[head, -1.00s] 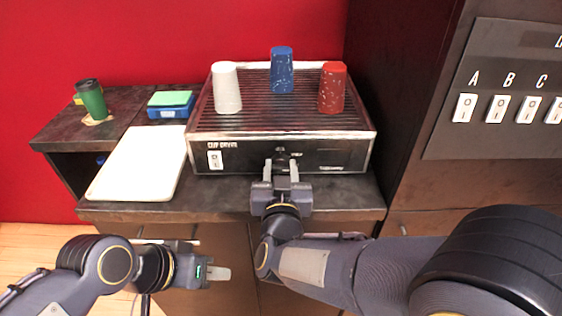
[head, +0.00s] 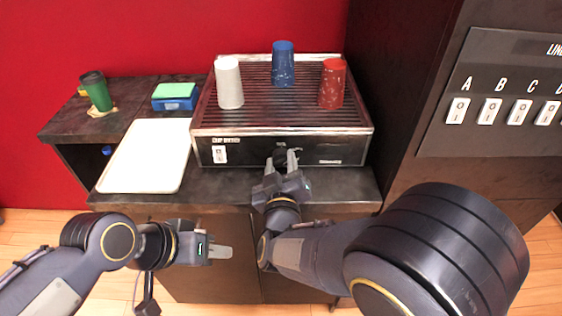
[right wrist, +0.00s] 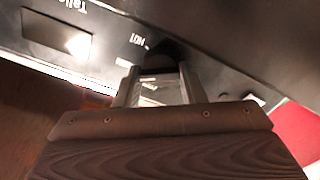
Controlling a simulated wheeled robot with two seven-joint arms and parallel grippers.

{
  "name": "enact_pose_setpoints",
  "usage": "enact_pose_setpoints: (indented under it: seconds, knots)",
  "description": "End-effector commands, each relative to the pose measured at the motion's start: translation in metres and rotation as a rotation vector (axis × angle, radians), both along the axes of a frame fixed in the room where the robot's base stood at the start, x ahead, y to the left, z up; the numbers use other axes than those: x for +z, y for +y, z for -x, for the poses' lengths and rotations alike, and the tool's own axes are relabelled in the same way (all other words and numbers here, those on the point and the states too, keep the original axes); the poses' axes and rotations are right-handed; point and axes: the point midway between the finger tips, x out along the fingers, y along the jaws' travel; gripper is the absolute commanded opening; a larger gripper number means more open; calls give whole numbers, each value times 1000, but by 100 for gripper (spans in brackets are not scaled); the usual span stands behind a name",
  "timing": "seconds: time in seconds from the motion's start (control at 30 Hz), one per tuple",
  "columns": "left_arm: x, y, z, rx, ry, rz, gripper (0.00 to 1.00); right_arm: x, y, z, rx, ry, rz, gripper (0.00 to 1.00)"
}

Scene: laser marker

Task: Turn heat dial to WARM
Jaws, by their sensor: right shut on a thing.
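The cup dryer (head: 345,146) is a wide box with a ribbed top and a dark front panel. Its black heat dial (head: 280,154) is at the middle of that panel, and also shows in the right wrist view (right wrist: 160,54). My right gripper (head: 280,163) is shut on the dial from the front, with one finger on each side, and is rolled relative to the panel. In the right wrist view, the label HOT shows beside the dial; the dial's pointer and the WARM mark cannot be made out. My left gripper (head: 222,252) is low, in front of the cabinet, apart from everything; its opening is unclear.
White (head: 229,84), blue (head: 283,66) and red (head: 332,85) cups stand upside down on the dryer. A white switch (head: 219,154) is on the panel's left. A white tray (head: 145,157), sponge-topped blue box (head: 175,98) and green cup (head: 97,92) are at left. A switch panel (head: 500,80) is at right.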

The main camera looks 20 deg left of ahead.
Motion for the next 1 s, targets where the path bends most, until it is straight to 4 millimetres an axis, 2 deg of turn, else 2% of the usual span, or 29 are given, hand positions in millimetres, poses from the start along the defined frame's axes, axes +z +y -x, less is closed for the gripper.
enact_pose_setpoints:
  seconds: [0.37, 0.4, 0.53, 0.83, 1.0]
  knots:
    - [0, 0, 0, 0, 0, 0, 36, 0, 0, 0, 1, -1, 4, 14]
    - [0, 0, 0, 0, 0, 0, 36, 0, 0, 0, 1, -1, 4, 40]
    - [0, 0, 0, 0, 0, 0, 36, 0, 0, 0, 1, 0, 3, 57]
    - [0, 0, 0, 0, 0, 0, 36, 0, 0, 1, 1, 0, 3, 58]
    - [-2, 0, 0, 0, 0, 0, 36, 0, -5, 19, 3, -1, 2, 58]
